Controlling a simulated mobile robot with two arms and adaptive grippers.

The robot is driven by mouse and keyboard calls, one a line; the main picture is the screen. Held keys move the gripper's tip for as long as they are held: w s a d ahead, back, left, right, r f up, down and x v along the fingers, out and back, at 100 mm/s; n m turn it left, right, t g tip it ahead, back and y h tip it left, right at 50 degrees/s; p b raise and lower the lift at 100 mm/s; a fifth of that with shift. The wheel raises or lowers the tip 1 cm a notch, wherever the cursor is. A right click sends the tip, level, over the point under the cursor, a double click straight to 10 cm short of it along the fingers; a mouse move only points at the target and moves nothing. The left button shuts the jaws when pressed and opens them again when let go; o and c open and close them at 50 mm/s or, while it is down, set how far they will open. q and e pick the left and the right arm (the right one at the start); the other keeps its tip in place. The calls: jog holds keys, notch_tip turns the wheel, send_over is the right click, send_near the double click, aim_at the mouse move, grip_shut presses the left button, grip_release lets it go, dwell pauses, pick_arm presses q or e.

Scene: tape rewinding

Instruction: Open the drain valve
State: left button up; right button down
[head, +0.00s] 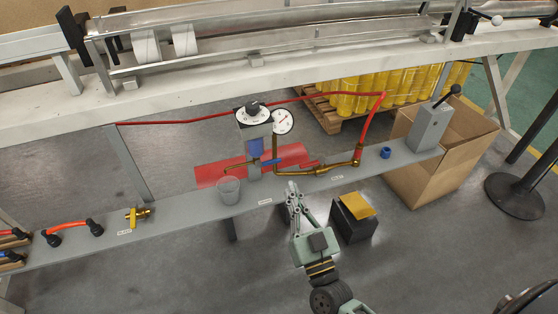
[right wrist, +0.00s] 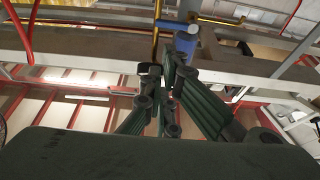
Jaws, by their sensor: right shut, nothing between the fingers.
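A filter unit with a dial on top and a blue bowl (head: 255,147) stands over the grey shelf. A thin brass drain pipe (head: 236,166) runs left from under it, above a clear cup (head: 229,191). A blue lever (head: 272,161) sticks out to the right below the bowl; I take it for the drain valve's handle. My right gripper (head: 292,188) is shut and empty at the shelf's front edge, right of and below the lever. In the right wrist view, its fingers (right wrist: 168,72) point toward a blue cylinder (right wrist: 185,45); contact cannot be told.
A pressure gauge (head: 282,121) sits right of the unit. Brass piping (head: 320,170) and a red hose (head: 372,120) run to the right. A black box with a yellow top (head: 357,206) stands right of my right gripper. A cardboard box (head: 450,165) is further right.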

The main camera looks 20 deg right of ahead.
aim_at(268, 162)
jog(key=shift+w, duration=0.1)
pick_arm(q)
jog(key=shift+w+r, duration=0.25)
jog(key=shift+r, duration=0.35)
pick_arm(e)
jog(key=x, duration=0.9)
jog(key=shift+w, duration=0.4)
